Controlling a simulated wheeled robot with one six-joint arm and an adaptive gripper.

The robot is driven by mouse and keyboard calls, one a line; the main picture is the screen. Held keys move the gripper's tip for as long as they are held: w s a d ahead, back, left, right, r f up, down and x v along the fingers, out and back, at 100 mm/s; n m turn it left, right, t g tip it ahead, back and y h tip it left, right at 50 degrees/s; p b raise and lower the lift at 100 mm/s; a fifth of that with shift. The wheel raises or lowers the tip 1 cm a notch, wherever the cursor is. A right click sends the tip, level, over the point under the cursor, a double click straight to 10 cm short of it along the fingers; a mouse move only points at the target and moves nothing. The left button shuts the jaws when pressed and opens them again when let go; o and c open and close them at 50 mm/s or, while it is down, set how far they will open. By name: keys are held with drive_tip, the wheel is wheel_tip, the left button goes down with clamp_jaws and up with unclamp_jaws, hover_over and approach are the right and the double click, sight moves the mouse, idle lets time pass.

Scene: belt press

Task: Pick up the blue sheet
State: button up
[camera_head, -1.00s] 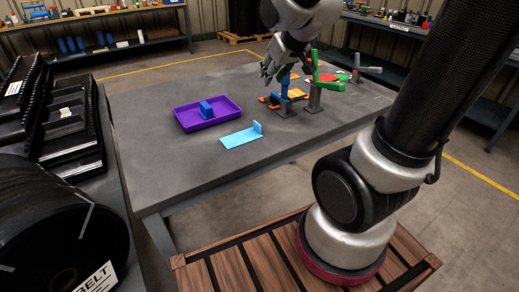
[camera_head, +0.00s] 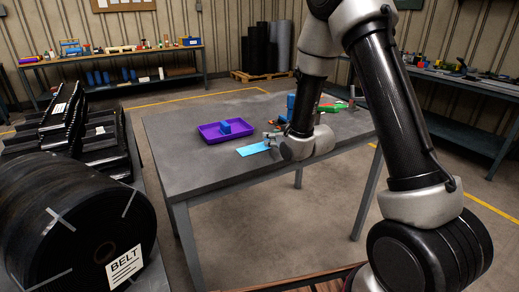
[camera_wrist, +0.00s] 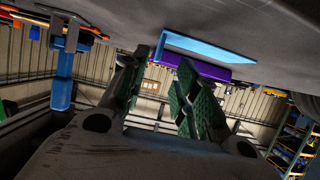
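The blue sheet (camera_head: 252,149) is a light-blue flat plate lying on the grey table (camera_head: 185,175), near its front edge. In the wrist view, which looks upside down, the sheet (camera_wrist: 210,48) shows with its upright tab (camera_wrist: 160,44) in line with the gap between my fingers. My gripper (camera_head: 271,141) is low over the table at the sheet's right end. Its two green-padded fingers (camera_wrist: 160,75) stand apart with nothing held. Whether the tab is between the fingertips or just beyond them I cannot tell. In the head view my gripper hides the tab.
A purple tray (camera_head: 207,137) with a blue block (camera_head: 224,127) stands behind and left of the sheet. Blue and green clamp-like fixtures stand right of my gripper; a blue post (camera_wrist: 62,80) shows close in the wrist view. Belt rolls (camera_head: 70,225) are at left.

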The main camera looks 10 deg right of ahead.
drive_tip(key=x, duration=0.4)
drive_tip(key=shift+w+d+f, duration=0.15)
drive_tip(key=shift+w+f, duration=0.05)
drive_tip(key=shift+w, duration=0.1)
clamp_jaws()
wheel_tip(320, 180, up, 10)
idle(0.4)
